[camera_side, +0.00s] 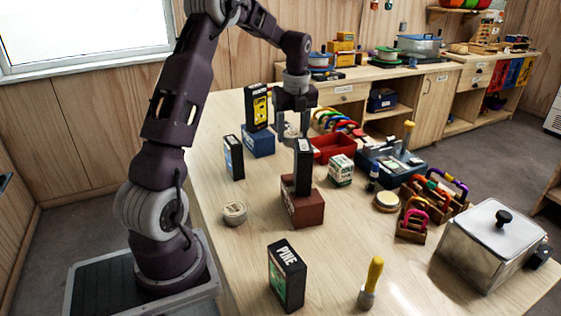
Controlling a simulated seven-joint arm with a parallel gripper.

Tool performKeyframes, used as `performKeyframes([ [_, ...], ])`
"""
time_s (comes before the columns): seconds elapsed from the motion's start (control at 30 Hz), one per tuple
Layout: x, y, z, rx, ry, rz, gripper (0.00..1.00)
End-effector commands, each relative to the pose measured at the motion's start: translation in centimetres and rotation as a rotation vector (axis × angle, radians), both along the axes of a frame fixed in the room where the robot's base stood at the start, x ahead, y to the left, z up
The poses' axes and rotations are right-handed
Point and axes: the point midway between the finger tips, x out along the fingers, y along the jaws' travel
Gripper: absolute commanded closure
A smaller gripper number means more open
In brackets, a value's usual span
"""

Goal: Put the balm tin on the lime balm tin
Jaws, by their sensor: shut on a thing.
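My gripper (293,133) points down over the back middle of the table, shut on a pale round tin (290,130), which appears to be the balm tin. The fingers and a black box in front hide part of it. One round beige tin (234,213) lies flat on the table at the left, with dark lettering on its lid. Another low round tin (387,203) with a pale tan top lies flat at the right. The print is too small to tell which is the lime balm tin. My gripper is behind and apart from both.
A black box stands on a brown block (302,208) in front of my gripper. A blue block (258,140) bears another box.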

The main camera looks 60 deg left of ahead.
Motion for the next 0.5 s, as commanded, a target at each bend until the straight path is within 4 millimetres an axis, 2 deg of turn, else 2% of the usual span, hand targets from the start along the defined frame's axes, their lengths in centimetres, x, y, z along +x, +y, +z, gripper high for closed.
performKeyframes([
  [0.17, -4.1, -1.5, 2.0, -0.013, -0.002, 0.278, 0.9],
  [0.27, -7.8, -3.1, 3.0, -0.019, -0.002, 0.532, 0.9],
  [0.5, -17.3, -8.6, 4.0, -0.014, -0.002, 1.216, 0.9],
])
